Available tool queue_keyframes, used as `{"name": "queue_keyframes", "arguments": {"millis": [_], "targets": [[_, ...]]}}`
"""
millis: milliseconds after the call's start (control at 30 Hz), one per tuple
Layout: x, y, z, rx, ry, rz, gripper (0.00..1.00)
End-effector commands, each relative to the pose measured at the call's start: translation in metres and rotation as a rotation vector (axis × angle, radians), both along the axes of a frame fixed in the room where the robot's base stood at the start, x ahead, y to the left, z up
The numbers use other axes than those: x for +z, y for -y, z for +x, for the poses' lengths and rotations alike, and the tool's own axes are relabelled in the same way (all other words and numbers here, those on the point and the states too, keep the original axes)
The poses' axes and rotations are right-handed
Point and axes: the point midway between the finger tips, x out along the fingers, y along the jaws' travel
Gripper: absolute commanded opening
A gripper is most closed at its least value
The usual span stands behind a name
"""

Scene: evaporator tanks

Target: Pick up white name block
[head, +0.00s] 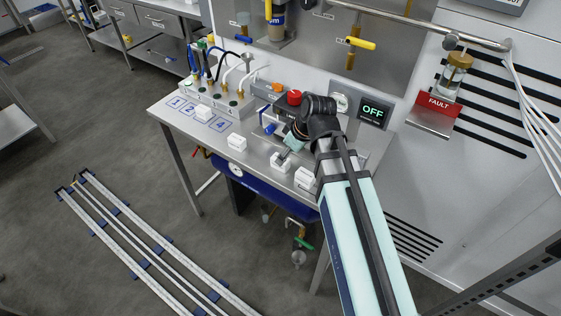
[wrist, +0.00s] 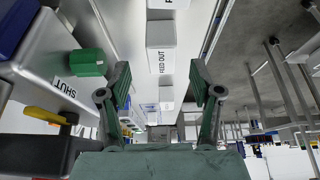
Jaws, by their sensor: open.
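Several white name blocks stand on the steel bench: one block (head: 237,142) left of my gripper, one block (head: 280,163) just below it, and one block (head: 305,177) to the right. In the wrist view a block labelled FEED OUT (wrist: 161,47) shows ahead between the fingers, and part of another block (wrist: 168,4) is at the top edge. My gripper (head: 288,150) is open and empty, low over the bench front; its two fingers (wrist: 162,84) are spread wide in the wrist view. I cannot tell whether they touch anything.
Numbered squares (head: 199,115) mark the bench's left end, before a rack of tubes (head: 215,92). A red button (head: 295,97) is behind my gripper.

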Motion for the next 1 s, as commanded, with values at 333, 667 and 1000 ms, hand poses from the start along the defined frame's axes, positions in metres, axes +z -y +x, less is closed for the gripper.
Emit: {"name": "queue_keyframes", "arguments": {"millis": [333,667,1000], "targets": [[-0.015,-0.007,0.003,0.001,-0.003,-0.001,0.65],[-0.045,-0.019,0.010,0.000,-0.001,0.000,0.65],[-0.050,-0.021,0.011,0.000,0.000,0.000,0.65]]}}
